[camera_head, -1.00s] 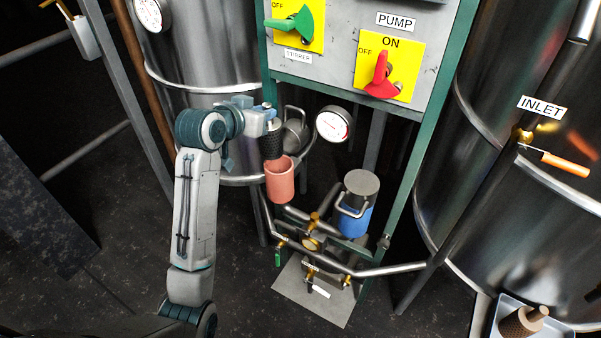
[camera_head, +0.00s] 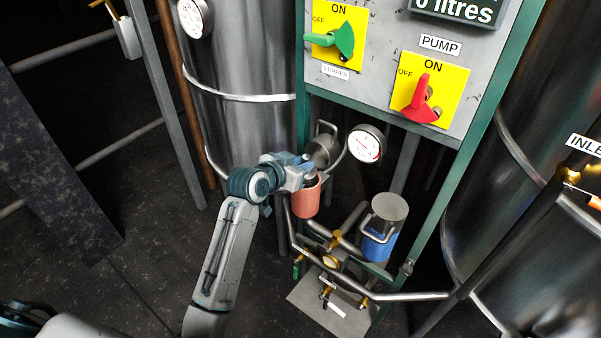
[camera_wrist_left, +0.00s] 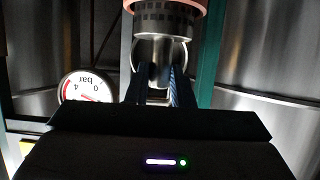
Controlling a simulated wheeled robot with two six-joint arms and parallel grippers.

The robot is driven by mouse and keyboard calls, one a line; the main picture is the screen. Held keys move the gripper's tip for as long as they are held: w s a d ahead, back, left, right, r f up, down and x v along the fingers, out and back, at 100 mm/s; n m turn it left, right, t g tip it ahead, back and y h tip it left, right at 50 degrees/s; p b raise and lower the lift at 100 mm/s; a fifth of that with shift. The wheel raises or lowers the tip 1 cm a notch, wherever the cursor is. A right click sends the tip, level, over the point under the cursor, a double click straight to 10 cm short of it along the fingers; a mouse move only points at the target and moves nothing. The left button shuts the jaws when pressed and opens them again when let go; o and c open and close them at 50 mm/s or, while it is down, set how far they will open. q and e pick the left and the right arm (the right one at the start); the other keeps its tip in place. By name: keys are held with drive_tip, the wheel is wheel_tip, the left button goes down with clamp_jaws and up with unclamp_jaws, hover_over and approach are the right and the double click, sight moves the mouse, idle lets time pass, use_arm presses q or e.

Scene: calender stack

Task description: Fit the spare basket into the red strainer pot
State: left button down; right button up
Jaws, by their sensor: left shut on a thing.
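The red strainer pot (camera_head: 307,203) stands open-topped on the pipework. My left gripper (camera_head: 308,177) is at its mouth, above the rim. In the left wrist view the gripper (camera_wrist_left: 160,78) is shut on the grey knob-like top of the spare basket (camera_wrist_left: 163,50). A dark perforated band of the basket shows next to the pot's pink rim (camera_wrist_left: 190,4). Most of the basket is hidden inside the pot, and I cannot tell whether it is fully seated. My right gripper is out of view.
A silver lid (camera_head: 320,150) with a handle is just behind the red pot. A pressure gauge (camera_head: 365,145) is close to its right. The blue pot (camera_head: 377,245), with a grey lid, stands to the right. Pipes and small valves (camera_head: 331,262) lie below. The panel (camera_head: 385,35) is above.

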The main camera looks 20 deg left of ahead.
use_arm(q)
drive_tip(key=shift+f, duration=1.85)
drive_tip(key=c, duration=1.3)
unclamp_jaws()
drive_tip(key=shift+f, duration=0.1)
drive_tip(key=shift+o, duration=0.2)
